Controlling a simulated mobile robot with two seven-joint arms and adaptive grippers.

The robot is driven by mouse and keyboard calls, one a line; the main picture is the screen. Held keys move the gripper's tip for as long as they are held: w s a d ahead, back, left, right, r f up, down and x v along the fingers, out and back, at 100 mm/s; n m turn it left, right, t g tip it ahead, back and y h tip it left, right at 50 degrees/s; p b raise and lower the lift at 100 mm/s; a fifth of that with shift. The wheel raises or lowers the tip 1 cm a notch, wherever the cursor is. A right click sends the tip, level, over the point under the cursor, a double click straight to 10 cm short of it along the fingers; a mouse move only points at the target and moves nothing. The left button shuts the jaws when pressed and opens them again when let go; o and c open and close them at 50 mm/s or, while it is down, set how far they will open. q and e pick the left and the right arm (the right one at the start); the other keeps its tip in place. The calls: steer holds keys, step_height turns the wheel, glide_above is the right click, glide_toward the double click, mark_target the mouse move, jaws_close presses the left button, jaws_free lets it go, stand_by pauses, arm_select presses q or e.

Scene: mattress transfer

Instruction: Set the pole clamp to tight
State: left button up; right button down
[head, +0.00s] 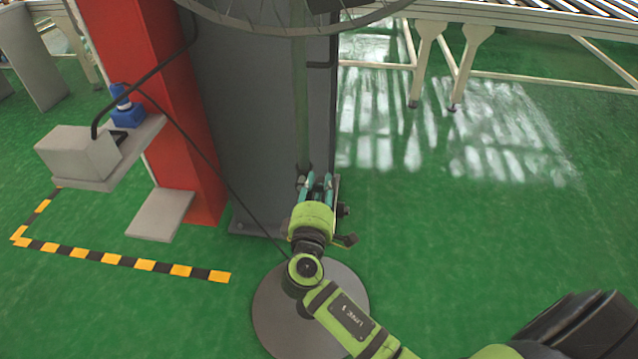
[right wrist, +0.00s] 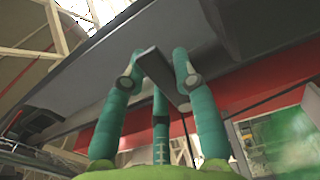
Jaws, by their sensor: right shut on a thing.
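My right gripper (head: 316,183) reaches to the upright pole (head: 301,110) of the stand, low on the pole in the head view. In the right wrist view, the teal fingers of my right gripper (right wrist: 155,72) are shut on a short grey flat bar, which looks like the pole clamp's lever (right wrist: 150,60). The rest of the clamp is mostly hidden behind my gripper, so I cannot tell how tight it is. My left gripper is not in view.
A bicycle wheel (head: 290,14) hangs above. The stand's round grey base (head: 272,322) lies below my right arm. A dark grey panel (head: 250,120) and red column (head: 150,90) stand behind. A conveyor (head: 520,15) runs at the back right. The green floor at right is clear.

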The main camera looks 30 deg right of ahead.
stand_by(0.3)
steer(key=c, duration=1.2)
jaws_free()
steer(key=shift+s+a, duration=0.25)
steer(key=shift+s, duration=0.05)
steer(key=v, duration=1.1)
steer(key=shift+a, duration=0.1)
